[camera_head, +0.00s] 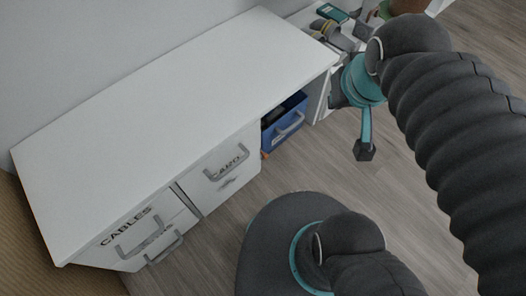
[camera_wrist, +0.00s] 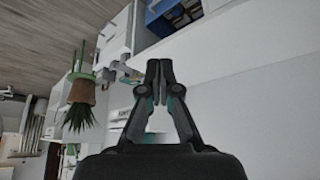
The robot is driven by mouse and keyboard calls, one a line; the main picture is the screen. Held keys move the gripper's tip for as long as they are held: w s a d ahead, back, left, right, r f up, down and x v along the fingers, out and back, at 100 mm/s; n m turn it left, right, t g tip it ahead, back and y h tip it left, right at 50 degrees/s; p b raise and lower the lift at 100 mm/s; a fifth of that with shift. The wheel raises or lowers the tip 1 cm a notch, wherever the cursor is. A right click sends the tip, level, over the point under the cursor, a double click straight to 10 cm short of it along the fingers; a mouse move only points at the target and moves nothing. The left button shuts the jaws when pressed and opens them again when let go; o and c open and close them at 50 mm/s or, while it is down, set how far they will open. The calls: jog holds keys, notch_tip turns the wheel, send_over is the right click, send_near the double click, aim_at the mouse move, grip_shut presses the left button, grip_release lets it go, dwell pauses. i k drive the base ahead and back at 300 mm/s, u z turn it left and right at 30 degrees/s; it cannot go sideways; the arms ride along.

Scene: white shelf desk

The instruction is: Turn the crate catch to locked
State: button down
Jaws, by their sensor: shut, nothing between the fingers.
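In the wrist view the blue crate (camera_wrist: 165,10) shows at the top edge, and no catch can be made out. My gripper (camera_wrist: 158,68) is shut and empty, apart from the crate.
The white desk (camera_head: 190,95) has a bare top. A drawer marked CABLES (camera_head: 140,237) and another labelled drawer (camera_head: 222,178) have grey handles. A potted plant (camera_wrist: 80,92) stands left in the wrist view. Wooden floor in front of the desk is open.

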aim_at(265, 156)
jog(key=z, duration=0.9)
jog(key=k, duration=0.6)
jog(key=z, duration=0.05)
